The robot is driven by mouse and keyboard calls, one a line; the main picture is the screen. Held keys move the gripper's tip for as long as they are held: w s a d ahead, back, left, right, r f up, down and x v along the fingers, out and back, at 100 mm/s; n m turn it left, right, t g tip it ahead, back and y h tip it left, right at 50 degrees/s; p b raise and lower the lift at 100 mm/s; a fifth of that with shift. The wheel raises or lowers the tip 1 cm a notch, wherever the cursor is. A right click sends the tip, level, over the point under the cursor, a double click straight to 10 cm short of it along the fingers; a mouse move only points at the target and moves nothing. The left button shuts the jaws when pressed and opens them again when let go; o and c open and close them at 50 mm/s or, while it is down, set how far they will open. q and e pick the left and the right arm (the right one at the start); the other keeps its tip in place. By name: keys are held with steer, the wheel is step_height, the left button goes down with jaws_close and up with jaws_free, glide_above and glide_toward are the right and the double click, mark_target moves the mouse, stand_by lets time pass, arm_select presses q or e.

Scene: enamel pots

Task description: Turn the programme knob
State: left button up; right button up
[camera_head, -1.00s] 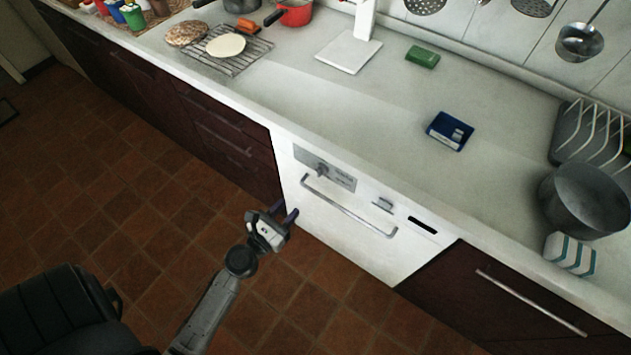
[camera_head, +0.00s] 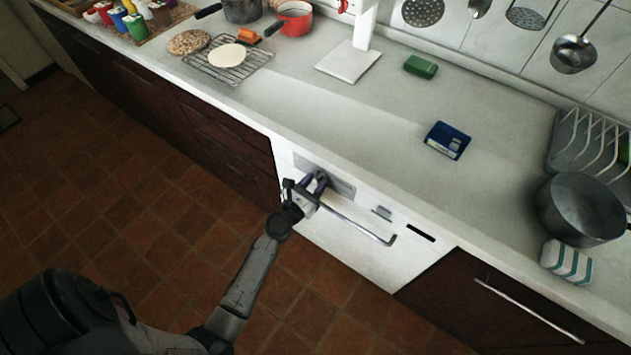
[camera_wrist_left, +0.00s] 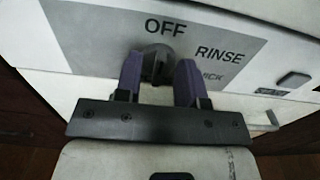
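The programme knob (camera_wrist_left: 157,60) is a dark round knob on a grey panel (camera_wrist_left: 90,40), just below the printed word OFF; RINSE is printed to its right. In the head view my gripper hides the knob on the panel (camera_head: 343,188) of the white appliance (camera_head: 345,235). My left gripper (camera_head: 316,177) is at the panel. In the left wrist view its two purple fingers (camera_wrist_left: 158,72) stand apart, one on each side of the knob. Whether they touch it is hard to tell. My right gripper is not in view.
A long bar handle (camera_head: 358,222) crosses the appliance front just below and right of the gripper. The counter (camera_head: 330,110) above holds a blue box (camera_head: 447,140), a green block (camera_head: 420,66) and a grey pot (camera_head: 582,208). The tiled floor in front is clear.

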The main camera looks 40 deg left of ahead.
arm_select(q)
steer(key=shift+w, duration=0.25)
jaws_close()
stand_by(0.3)
